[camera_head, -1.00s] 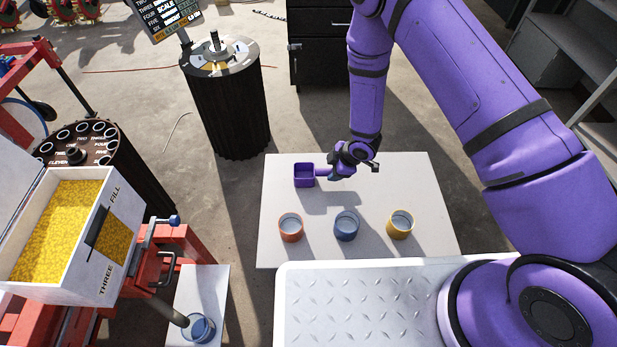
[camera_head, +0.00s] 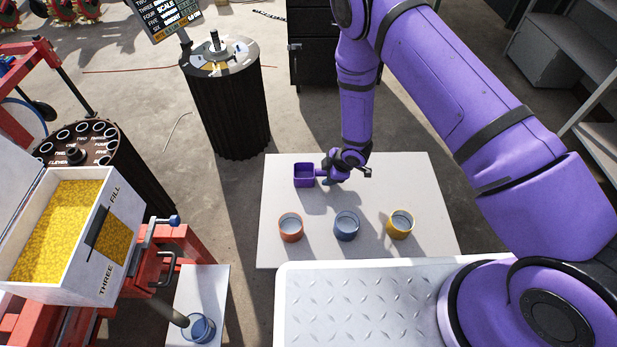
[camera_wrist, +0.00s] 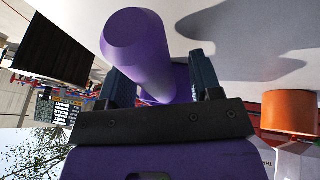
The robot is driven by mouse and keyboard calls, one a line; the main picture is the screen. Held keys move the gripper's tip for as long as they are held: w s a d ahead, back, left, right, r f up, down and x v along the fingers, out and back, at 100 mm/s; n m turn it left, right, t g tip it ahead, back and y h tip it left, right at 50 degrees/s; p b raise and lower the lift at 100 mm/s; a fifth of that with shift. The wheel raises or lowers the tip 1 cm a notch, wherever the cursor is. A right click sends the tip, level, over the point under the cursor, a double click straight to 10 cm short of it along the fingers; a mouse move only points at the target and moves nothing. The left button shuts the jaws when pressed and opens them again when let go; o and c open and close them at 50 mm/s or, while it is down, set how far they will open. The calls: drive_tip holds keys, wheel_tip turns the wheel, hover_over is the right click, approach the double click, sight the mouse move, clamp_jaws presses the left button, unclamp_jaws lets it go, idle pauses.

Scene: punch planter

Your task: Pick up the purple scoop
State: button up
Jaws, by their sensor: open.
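The purple scoop (camera_head: 304,174) has a square cup and a round handle. It is on the white table (camera_head: 435,215), at its far left part, with the handle pointing right toward my gripper (camera_head: 330,176). In the wrist view the scoop's handle (camera_wrist: 140,45) runs between the two fingers of my gripper (camera_wrist: 155,85), its thick round end toward the camera. The fingers are open, one on each side of the handle. Whether they touch it I cannot tell. The scoop's cup is mostly hidden in the wrist view.
An orange cup (camera_head: 291,228), a blue cup (camera_head: 346,226) and a yellow cup (camera_head: 400,225) stand in a row on the near part of the table. A box of yellow grains (camera_head: 60,225) is at the left. The table's right side is clear.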

drive_tip(key=shift+f, duration=0.1)
drive_tip(key=shift+c, duration=0.2)
clamp_jaws()
wheel_tip(320, 180, up, 11)
drive_tip(key=shift+f, duration=0.2)
idle(0.6)
